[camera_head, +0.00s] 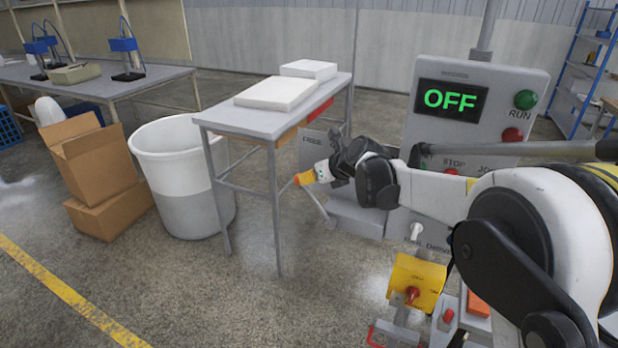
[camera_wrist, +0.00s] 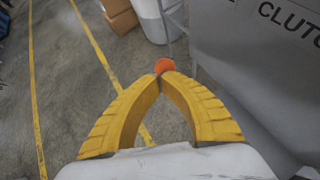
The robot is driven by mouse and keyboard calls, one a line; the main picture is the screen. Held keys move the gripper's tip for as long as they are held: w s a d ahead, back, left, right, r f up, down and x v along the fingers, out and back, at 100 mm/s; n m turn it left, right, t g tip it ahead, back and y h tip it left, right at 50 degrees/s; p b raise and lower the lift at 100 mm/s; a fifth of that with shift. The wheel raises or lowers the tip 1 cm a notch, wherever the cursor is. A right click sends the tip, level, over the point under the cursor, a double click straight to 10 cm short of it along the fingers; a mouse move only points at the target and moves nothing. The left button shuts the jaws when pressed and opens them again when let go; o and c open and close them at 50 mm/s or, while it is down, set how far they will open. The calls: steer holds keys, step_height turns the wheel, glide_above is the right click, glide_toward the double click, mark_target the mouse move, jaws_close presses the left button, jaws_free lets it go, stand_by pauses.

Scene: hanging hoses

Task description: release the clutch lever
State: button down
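The clutch lever is a thin grey rod (camera_head: 317,206) rising from the clutch box, with an orange knob (camera_head: 297,180) at its end. The knob also shows in the wrist view (camera_wrist: 164,65), right at my fingertips. My gripper (camera_head: 304,178) has yellow ribbed fingers that come together at the knob in the wrist view (camera_wrist: 161,78). The fingers look shut on the knob. Part of the knob is hidden by the tips. The grey clutch box shows in the wrist view (camera_wrist: 250,70) with the lettering "CLUTC" in sight, and a "FREE" label (camera_head: 312,140) is in the head view.
The control panel (camera_head: 418,75) reads OFF. A grey table (camera_head: 228,118) with white slabs stands left of my gripper. A white bin (camera_head: 180,165) and cardboard boxes (camera_head: 95,170) are further left. A yellow plate (camera_head: 416,280) is below my arm. Open floor lies in front.

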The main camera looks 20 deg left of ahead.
steer(key=shift+w+a+f, duration=0.1)
steer(key=shift+a+f, duration=0.25)
steer(key=shift+a, duration=0.25)
steer(key=shift+a+f, duration=0.3)
steer(key=shift+a, duration=0.3)
